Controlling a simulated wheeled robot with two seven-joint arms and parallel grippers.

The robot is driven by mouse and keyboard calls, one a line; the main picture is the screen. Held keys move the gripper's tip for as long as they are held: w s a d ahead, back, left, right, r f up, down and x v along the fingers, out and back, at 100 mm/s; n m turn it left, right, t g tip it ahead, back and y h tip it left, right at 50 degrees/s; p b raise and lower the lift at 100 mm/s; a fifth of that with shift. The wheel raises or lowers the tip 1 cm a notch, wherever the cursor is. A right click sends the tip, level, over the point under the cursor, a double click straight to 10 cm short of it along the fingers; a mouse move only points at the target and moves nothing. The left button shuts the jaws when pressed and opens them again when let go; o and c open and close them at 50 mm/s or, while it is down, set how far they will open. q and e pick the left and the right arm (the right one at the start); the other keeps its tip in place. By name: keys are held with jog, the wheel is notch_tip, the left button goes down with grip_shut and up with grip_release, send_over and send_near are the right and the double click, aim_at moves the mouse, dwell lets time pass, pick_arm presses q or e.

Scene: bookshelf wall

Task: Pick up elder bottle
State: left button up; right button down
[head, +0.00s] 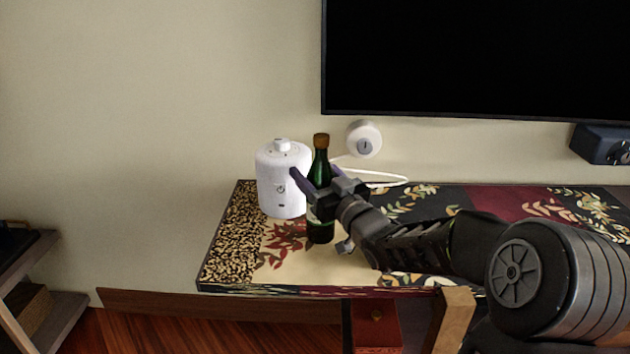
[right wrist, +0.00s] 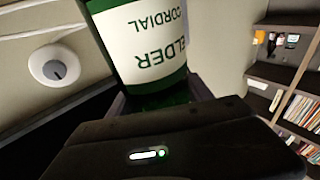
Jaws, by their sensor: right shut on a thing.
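The elder bottle (head: 320,170) is dark green with a brown cap and stands upright near the left end of the patterned cabinet top. In the right wrist view its label (right wrist: 150,40) reads "ELDER CORDIAL" upside down, close in front of the gripper. My right gripper (head: 314,188) is shut on the bottle around its middle; the fingers and wrist hide part of it in the head view. I cannot tell whether the bottle's base touches the top. My left gripper is not in view.
A white cylindrical device (head: 283,180) stands just left of the bottle. A round white wall fixture (head: 364,139) with a cable is behind it. A black screen (head: 480,55) hangs above right. The cabinet top (head: 232,240) is clear at its front left.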

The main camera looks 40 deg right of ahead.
notch_tip(320, 180, up, 9)
jog(key=shift+r+p, duration=0.1)
jog(key=shift+p, duration=0.95)
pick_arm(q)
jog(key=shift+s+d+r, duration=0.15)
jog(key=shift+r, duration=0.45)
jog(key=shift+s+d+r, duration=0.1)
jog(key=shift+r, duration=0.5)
